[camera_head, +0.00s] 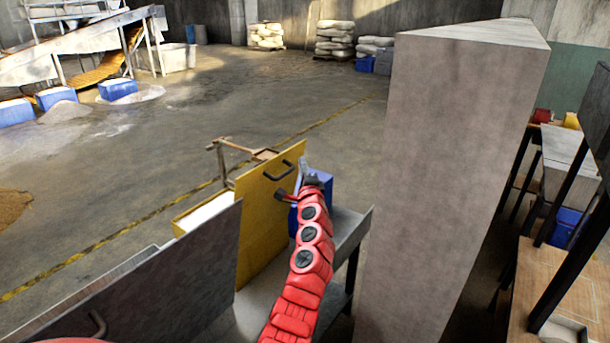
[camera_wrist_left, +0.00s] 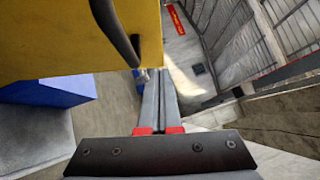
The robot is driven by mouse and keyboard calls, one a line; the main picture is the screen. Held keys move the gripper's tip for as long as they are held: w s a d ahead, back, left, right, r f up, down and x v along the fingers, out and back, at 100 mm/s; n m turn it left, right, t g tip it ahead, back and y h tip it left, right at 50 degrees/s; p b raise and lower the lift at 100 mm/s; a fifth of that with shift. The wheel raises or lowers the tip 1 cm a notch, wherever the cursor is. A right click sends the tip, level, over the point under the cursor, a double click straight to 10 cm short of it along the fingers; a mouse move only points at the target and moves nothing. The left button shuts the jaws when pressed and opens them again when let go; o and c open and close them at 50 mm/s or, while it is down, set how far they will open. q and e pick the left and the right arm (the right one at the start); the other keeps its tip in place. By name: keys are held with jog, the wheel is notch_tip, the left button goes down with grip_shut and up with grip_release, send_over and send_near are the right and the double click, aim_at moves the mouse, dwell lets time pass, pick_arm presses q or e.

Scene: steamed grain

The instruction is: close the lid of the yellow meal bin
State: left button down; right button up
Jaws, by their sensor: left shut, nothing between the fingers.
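The yellow lid (camera_head: 262,205) stands raised and tilted near upright, with a dark handle (camera_head: 279,171) near its top edge. A yellow-rimmed bin with pale contents (camera_head: 187,222) shows partly behind it; the lid and a grey panel hide the rest. My left gripper (camera_head: 306,167) is shut and empty, just right of the lid's upper right edge. In the left wrist view, the closed fingers (camera_wrist_left: 156,84) point past the yellow lid (camera_wrist_left: 60,40), close to the lower end of its dark handle (camera_wrist_left: 117,32). Whether they touch it I cannot tell. My right gripper is out of view.
A grey metal panel with a handle (camera_head: 150,285) stands raised at the front left. A blue box (camera_head: 313,195) is behind my left gripper. A tall concrete pillar (camera_head: 440,170) blocks the right side. Open floor (camera_head: 280,85) lies beyond.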

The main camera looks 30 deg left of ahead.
aim_at(285, 152)
pick_arm(q)
jog(key=shift+w+a+r+p, duration=0.15)
jog(key=shift+a+p, duration=0.1)
jog(key=shift+a, duration=0.4)
jog(key=shift+a+r+p, duration=0.15)
jog(key=shift+a+p, duration=0.05)
jog(key=shift+a, duration=0.45)
jog(key=shift+w+a+r+p, duration=0.15)
jog(key=shift+a+p, duration=0.1)
jog(key=shift+a, duration=0.4)
jog(key=shift+s, duration=0.1)
jog(key=shift+a+r, duration=0.1)
jog(key=shift+a, duration=0.05)
jog(key=a+r+p, duration=0.1)
jog(key=a+p, duration=0.1)
jog(key=p, duration=0.1)
jog(key=shift+a+r+n+g, duration=0.25)
jog(key=shift+r+n+g, duration=0.05)
jog(key=shift+r, duration=0.05)
jog(key=shift+w+a+f, duration=0.1)
jog(key=shift+a, duration=0.5)
jog(key=shift+w+a+f, duration=0.1)
jog(key=shift+a, duration=0.5)
jog(key=a+b, duration=0.1)
jog(key=a, duration=0.2)
jog(key=shift+w+a+r+n+h+b, duration=0.15)
jog(key=shift+a+n+h+b, duration=0.15)
jog(key=shift+a+h+b, duration=0.1)
